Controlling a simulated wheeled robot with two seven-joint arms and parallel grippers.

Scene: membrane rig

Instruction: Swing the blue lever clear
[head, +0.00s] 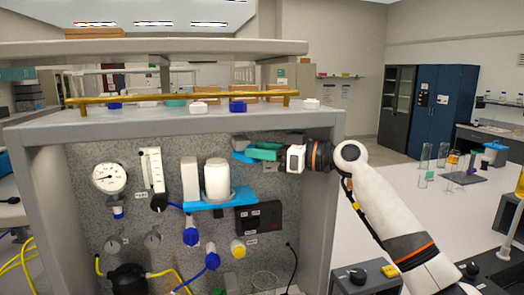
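A flat blue piece (241,157), which looks like the blue lever, shows at the upper right of the rig's speckled back panel. My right gripper (262,152) reaches in from the right, its teal fingers pointing left. The fingers overlap the blue piece in the picture and hide part of it. I cannot tell whether they touch it, or how far apart they are. A blue bracket (206,205) sits lower left, around the base of a white cylinder (217,180). My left gripper is not in view.
The rig's grey frame (322,215) rises close beside my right wrist. The panel holds a gauge (109,177), a black box (258,217), blue-handled valves (191,233) and a yellow-capped fitting (238,248). A brass rail (180,97) runs above. A white bench with glassware stands right.

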